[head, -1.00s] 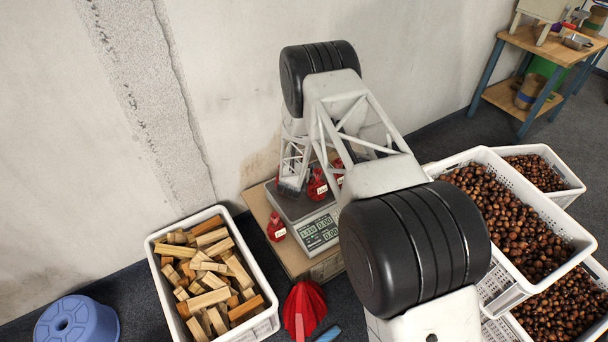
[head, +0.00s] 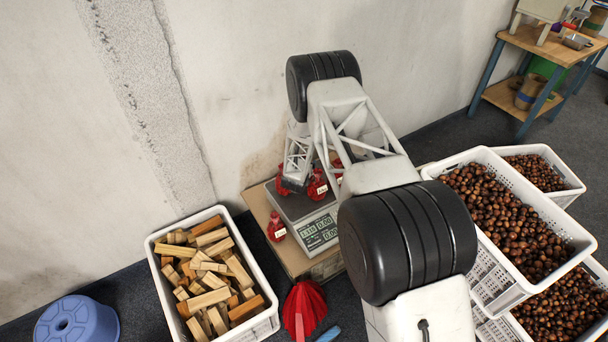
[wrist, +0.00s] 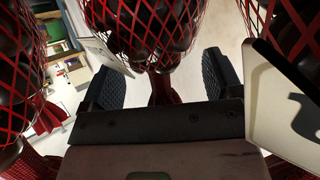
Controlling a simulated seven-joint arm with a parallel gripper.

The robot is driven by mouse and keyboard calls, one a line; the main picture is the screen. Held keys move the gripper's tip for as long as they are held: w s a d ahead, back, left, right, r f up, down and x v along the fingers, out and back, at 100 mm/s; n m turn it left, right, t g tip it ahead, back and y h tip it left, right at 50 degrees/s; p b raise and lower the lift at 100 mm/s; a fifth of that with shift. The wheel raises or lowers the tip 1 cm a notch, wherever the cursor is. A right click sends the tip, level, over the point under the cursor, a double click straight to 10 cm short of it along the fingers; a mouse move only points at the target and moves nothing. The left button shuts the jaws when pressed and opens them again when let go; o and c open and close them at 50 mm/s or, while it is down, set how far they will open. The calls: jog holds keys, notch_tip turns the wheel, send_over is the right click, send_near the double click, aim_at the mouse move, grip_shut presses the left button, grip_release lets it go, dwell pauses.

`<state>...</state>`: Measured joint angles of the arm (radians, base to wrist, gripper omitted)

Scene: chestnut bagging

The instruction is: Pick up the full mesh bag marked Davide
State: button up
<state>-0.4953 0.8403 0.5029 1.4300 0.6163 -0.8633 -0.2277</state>
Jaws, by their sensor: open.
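Several red mesh bags of chestnuts stand on and beside the scale in the head view. One bag (head: 317,186) stands on the plate, and another (head: 277,229) stands at the scale's left front. In the wrist view my gripper (wrist: 162,80) is open, with one dark finger on each side of the red neck of a full bag (wrist: 150,35). The fingers look apart from the neck. A white tag (wrist: 106,54) hangs by this bag. A larger tag (wrist: 298,105) is close at the right. I cannot read a name on either. In the head view my arm hides the fingers.
More full bags crowd the gripper at left (wrist: 18,70) and upper right. The scale (head: 319,233) sits on a cardboard box (head: 258,205) by the wall. A crate of wood blocks (head: 272,321) is at left, chestnut crates (head: 515,292) at right, empty red mesh (head: 303,308) in front.

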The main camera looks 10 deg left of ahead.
jog(key=shift+w, duration=0.1)
dwell(0.5)
jog(key=c, duration=1.5)
jog(key=shift+r, duration=0.15)
jog(key=shift+r, duration=4.9)
